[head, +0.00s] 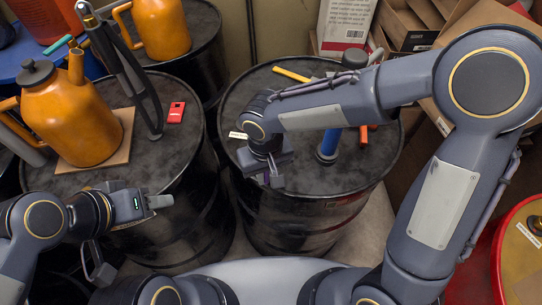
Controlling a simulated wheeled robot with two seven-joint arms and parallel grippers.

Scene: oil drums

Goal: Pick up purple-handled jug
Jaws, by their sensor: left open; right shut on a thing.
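My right gripper (268,178) points down over the front of the right black drum (235,110). It is shut on a narrow purple thing (273,181), mostly hidden by the fingers; I cannot tell whether it is a jug's handle. Behind my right forearm a black cap (355,58) shows, with a grey spout-like part beside it; any body below is hidden. No whole purple-handled jug is visible. My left gripper (152,201) is open and empty, in front of the left black drum (190,150).
An orange jug (75,115) stands on a tan board on the left drum, beside a red item (176,112) and a dark upright tool (125,75). Another orange jug (160,28) is behind. A blue cylinder (330,142) and yellow stick (291,74) are on the right drum. Boxes stand behind.

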